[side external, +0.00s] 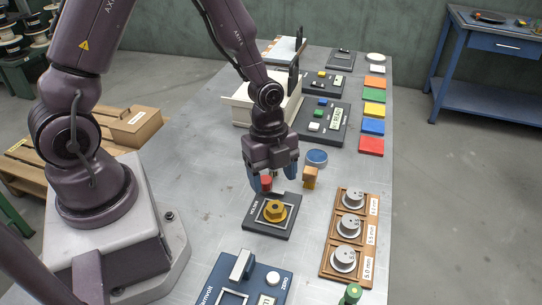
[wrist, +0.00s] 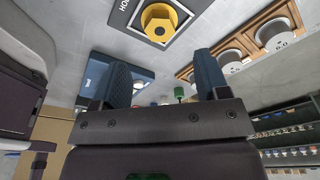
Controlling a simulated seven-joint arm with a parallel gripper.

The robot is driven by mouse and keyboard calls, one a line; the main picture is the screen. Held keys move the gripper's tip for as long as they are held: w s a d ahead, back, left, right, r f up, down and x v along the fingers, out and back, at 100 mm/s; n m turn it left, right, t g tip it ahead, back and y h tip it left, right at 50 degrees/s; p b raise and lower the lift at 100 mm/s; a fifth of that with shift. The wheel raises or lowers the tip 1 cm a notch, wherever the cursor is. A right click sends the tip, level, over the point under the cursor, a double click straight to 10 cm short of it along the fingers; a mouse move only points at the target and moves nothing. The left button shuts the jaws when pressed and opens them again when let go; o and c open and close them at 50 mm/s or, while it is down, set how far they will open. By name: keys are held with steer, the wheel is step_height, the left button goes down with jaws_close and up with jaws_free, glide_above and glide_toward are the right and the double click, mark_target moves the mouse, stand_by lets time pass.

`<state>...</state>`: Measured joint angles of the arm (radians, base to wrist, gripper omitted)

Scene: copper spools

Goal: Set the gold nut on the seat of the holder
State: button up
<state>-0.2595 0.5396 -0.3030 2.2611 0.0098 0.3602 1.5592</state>
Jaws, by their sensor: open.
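The gold nut (side external: 275,211) lies flat on the dark holder (side external: 256,223), within the pale outlined square of its seat. In the wrist view the nut (wrist: 160,22) is at the top, on the holder (wrist: 124,17), and looks roughly centred in the outline. My gripper (side external: 273,180) is above and behind the nut, apart from it. Its two blue fingers are spread with nothing held between them; the open fingers also show in the wrist view (wrist: 163,75). The underside of the nut is hidden.
A red cylinder (side external: 266,184) and an orange-brown block (side external: 310,177) stand close to my fingers. A blue round dish (side external: 316,157) is behind. A wooden rack of metal discs (side external: 335,262) is at right; a blue device (side external: 225,283) is in front. Bare table lies left of the holder.

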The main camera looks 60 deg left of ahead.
steer(key=s+a+r+n+t+y, duration=0.1)
steer(key=s+r+n+t, duration=0.1)
steer(key=s+r+n, duration=0.3)
steer(key=s+a+r+n+t, duration=0.2)
steer(key=s+r+n, duration=0.3)
steer(key=r+n, duration=0.8)
step_height(320, 180, up, 7)
steer(key=shift+s+r+t+y, duration=0.2)
steer(key=shift+s+t+y, duration=0.2)
steer(key=shift+t, duration=0.4)
steer(key=shift+c, duration=0.2)
